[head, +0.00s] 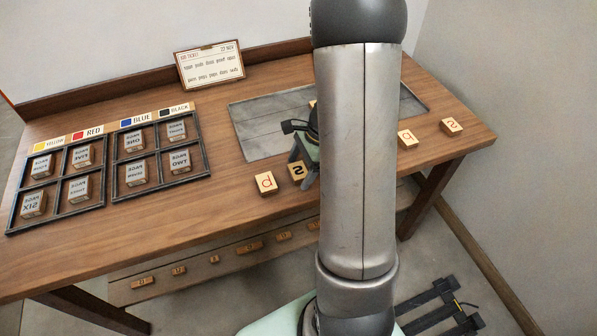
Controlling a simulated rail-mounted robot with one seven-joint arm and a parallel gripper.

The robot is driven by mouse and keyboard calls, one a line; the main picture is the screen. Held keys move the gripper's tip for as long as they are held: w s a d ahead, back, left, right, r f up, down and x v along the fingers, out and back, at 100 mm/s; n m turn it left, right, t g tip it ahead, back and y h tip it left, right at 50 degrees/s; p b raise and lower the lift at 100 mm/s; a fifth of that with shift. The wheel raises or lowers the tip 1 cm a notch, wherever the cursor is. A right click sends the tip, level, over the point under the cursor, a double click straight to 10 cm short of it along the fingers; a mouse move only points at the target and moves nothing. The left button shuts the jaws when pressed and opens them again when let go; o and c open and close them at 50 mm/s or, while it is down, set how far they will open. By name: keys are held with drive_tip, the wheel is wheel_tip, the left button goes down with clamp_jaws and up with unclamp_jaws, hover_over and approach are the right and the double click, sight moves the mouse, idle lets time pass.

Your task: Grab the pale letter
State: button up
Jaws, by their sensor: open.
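Small wooden letter blocks lie on the table. A pale block with a red letter (265,183) is near the front edge, left of my arm. A more golden block with a black letter (297,172) is just right of it. Right of my arm are a pale block with a red letter (407,138) and one with an orange-brown letter (451,125). I cannot tell for sure which one is the pale letter. My gripper (305,165) is open, low over the table beside the black-letter block. My arm hides much of it, and I cannot tell whether it touches the block.
Two dark divided trays (109,168) with several printed blocks stand at the left, behind them colour labels (88,132). A framed card (210,65) stands at the back. A grey inset plate (262,130) lies partly behind my arm. More blocks (248,247) lie on a lower shelf.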

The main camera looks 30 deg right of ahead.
drive_tip(key=shift+c, duration=0.3)
drive_tip(key=c, duration=1)
drive_tip(key=shift+r, duration=0.1)
